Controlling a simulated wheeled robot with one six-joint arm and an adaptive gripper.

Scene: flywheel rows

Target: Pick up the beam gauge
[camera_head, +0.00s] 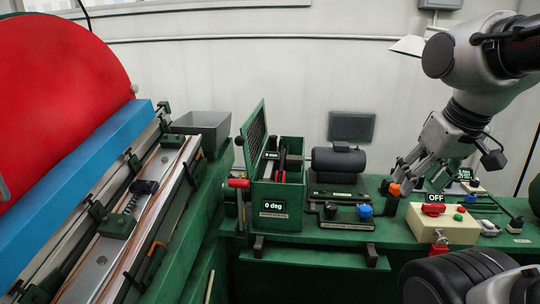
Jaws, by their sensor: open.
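I cannot tell for certain which thing is the beam gauge. A small dark device with a green-lit readout (464,174) sits on the right part of the green bench, just right of my gripper; its text is too small to read. My gripper (398,184) is open and points down and left, low over the bench between the black motor and the cream switch box. A small orange-tipped part (395,190) shows at its fingertips; I cannot tell if they touch it. The fingers hide part of the bench behind them.
A cream box (443,226) marked OFF has a red knob. A black motor (338,162) and a green open-lidded box (277,196) reading "0 deg" stand left of my gripper. A grey bin (203,128) and a railed machine with a red disc (62,90) fill the left.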

